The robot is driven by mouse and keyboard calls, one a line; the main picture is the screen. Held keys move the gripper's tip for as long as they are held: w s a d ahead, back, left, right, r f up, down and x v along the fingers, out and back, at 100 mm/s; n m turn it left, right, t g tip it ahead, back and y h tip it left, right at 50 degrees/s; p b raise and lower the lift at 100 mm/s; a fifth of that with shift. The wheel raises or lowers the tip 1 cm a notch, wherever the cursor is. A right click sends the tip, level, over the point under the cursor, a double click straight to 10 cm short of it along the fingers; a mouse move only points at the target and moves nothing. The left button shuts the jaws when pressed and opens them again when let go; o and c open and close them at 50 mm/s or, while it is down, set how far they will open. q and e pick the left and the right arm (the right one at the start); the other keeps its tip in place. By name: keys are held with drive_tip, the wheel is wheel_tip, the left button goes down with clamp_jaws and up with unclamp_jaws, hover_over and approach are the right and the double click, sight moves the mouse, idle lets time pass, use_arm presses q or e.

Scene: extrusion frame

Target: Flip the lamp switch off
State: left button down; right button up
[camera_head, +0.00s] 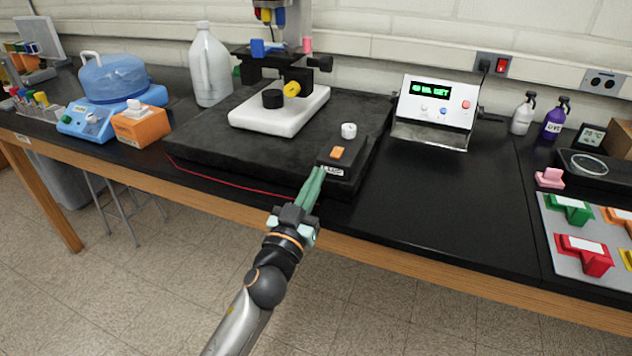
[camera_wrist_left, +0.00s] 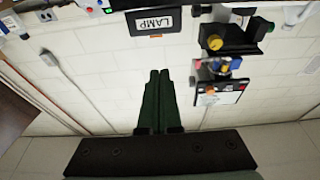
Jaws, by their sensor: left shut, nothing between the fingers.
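The lamp switch is an orange rocker (camera_head: 337,153) on top of a small black box (camera_head: 345,163) at the front right of the dark pad. The box has a white LAMP label on its front; the label (camera_wrist_left: 153,22) also shows, upside down, in the left wrist view. I cannot tell which way the rocker is tipped. My left gripper (camera_head: 313,176) is shut and empty, its green fingers just in front and to the left of the box. In the left wrist view the fingertips (camera_wrist_left: 159,74) point toward the label, apparently apart from it. My right gripper is not in view.
A white knob (camera_head: 348,130) stands behind the rocker. The microscope's white base (camera_head: 278,110) is on the black pad (camera_head: 215,140) behind and left. A console with a green display (camera_head: 435,105) stands at the right.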

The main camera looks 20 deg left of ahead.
use_arm(q)
drive_tip(key=shift+s+f, duration=0.2)
drive_tip(key=shift+s, duration=0.2)
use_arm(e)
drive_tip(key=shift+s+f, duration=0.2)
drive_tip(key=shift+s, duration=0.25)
use_arm(q)
drive_tip(key=s+f+g+p, duration=0.1)
drive_tip(key=s+f+g, duration=0.25)
drive_tip(key=f, duration=0.45)
drive_tip(key=s+f+g+p, duration=0.2)
drive_tip(key=s+f, duration=0.3)
drive_tip(key=f, duration=0.3)
drive_tip(key=s+f+g+p, duration=0.1)
drive_tip(key=s+f+g, duration=0.2)
drive_tip(key=s+f, duration=0.4)
drive_tip(key=s+d+f+m+g+h, duration=0.1)
drive_tip(key=s+f+g, duration=0.2)
drive_tip(key=s+f, duration=0.3)
drive_tip(key=s, duration=0.5)
drive_tip(key=shift+s+f+p, duration=0.4)
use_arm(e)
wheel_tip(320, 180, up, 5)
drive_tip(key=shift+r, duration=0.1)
use_arm(q)
drive_tip(key=shift+d, duration=0.1)
